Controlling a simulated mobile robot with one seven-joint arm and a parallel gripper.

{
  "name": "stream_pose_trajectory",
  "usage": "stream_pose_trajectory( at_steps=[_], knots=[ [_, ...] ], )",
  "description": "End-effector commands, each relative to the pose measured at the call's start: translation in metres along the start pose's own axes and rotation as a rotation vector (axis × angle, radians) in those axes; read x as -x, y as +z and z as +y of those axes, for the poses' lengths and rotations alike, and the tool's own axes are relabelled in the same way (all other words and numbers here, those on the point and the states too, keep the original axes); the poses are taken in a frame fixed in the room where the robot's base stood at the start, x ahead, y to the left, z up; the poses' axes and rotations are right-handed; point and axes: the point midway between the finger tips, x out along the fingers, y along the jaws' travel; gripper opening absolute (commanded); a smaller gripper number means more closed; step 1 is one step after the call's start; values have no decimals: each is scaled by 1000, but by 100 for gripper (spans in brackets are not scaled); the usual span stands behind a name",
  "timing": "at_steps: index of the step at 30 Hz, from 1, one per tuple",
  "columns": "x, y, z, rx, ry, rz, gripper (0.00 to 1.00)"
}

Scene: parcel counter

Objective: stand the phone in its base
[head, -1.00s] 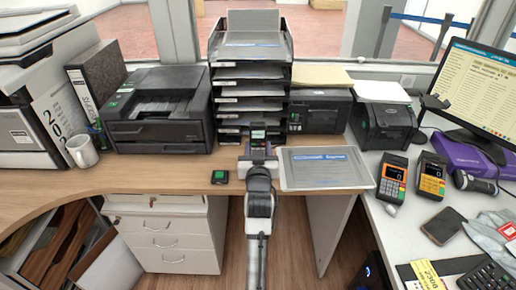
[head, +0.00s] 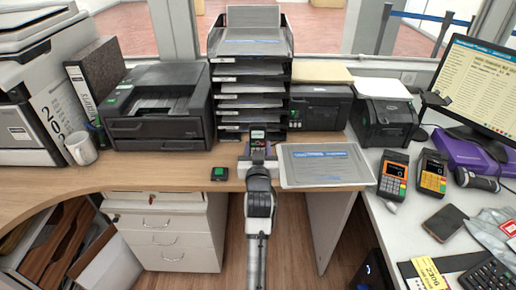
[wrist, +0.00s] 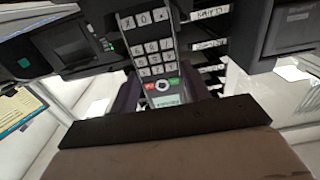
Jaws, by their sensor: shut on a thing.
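The phone (wrist: 155,60) is a dark handset with pale keys, red and green buttons and a small lit screen. In the wrist view it stands between my gripper's fingers, its screen end nearest the palm. In the head view only a small part of the phone (head: 258,135) shows above my gripper (head: 258,150). My gripper is shut on it, in front of the tray stack. A small black block with a green top (head: 219,173), which looks like the base, sits on the wooden counter left of my gripper, apart from it. Its slot cannot be made out.
A stack of black letter trays (head: 250,85) stands behind my gripper. A printer (head: 158,108) and a white mug (head: 80,148) are to the left. A clear-edged sheet (head: 325,165) lies right of my gripper. Card terminals (head: 393,175) stand further right. Counter around the green-topped block is clear.

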Motion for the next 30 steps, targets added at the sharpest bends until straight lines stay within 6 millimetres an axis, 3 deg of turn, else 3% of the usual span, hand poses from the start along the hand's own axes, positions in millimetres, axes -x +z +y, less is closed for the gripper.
stream_pose_trajectory(
  at_steps=[9, 10, 15, 25, 30],
  knots=[
    [0, 2, 0, 0, 0, 2, 15],
    [0, 2, 0, 0, 0, 2, 49],
    [0, 2, 0, 0, 0, 1, 72],
    [2, 3, 0, 0, 0, -1, 72],
    [23, 5, 0, 3, 1, 1, 72]
  ],
)
